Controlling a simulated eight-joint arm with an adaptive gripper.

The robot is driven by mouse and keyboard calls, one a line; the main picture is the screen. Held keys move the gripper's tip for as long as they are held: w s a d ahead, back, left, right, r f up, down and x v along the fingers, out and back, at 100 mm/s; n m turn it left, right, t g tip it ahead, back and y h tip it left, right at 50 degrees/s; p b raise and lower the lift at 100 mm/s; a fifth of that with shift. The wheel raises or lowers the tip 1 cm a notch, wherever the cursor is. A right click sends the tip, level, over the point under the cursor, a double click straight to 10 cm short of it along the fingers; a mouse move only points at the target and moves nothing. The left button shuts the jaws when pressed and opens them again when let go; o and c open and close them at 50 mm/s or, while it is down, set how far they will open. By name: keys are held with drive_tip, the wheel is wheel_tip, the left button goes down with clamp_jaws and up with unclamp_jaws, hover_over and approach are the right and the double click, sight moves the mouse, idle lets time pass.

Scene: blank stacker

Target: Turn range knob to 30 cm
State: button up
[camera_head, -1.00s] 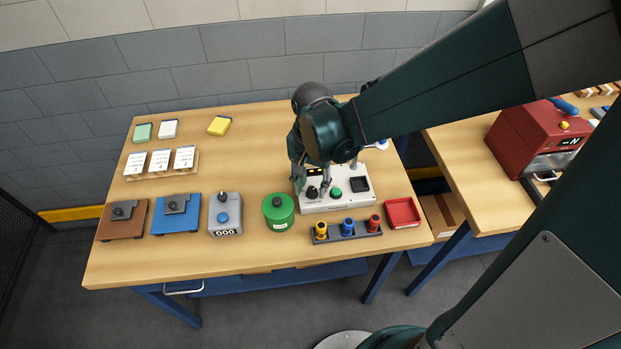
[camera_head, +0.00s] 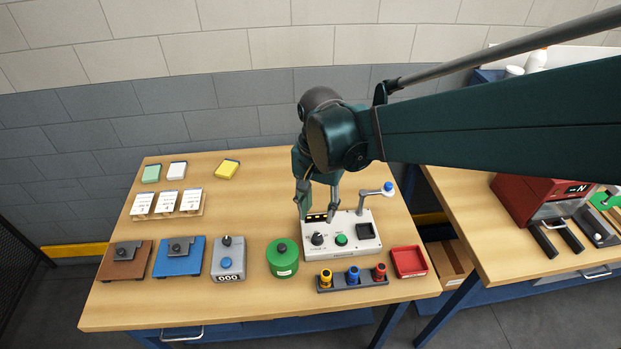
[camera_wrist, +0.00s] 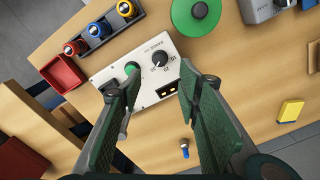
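The white control box (camera_head: 340,246) stands near the front right of the table. Its black range knob (camera_head: 317,239) is at the left of the top face, beside a green button (camera_head: 341,240). In the wrist view the knob (camera_wrist: 160,58) shows a pale pointer line and small printed numbers beside it; which number it points at is too small to tell. My gripper (camera_head: 318,214) is open and empty over the back of the box, behind and above the knob. In the wrist view the knob lies beyond and between the spread fingertips (camera_wrist: 156,78), apart from both.
A lever with a blue ball (camera_head: 388,187) rises at the box's back right. A green round canister (camera_head: 282,260) stands left, a holder with coloured plugs (camera_head: 352,280) in front, and a red tray (camera_head: 409,262) at right. The table behind the canister is clear.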

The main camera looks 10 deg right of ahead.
sight(317, 236)
drive_tip(key=shift+r, duration=0.35)
drive_tip(key=shift+p, duration=0.45)
wheel_tip(317, 236, down, 4)
drive_tip(key=n+p, duration=0.4)
drive_tip(key=p, duration=0.3)
drive_tip(key=shift+n, duration=0.3)
drive_tip(key=shift+f, duration=0.1)
drive_tip(key=shift+f, duration=0.2)
drive_tip(key=shift+f, duration=3.65)
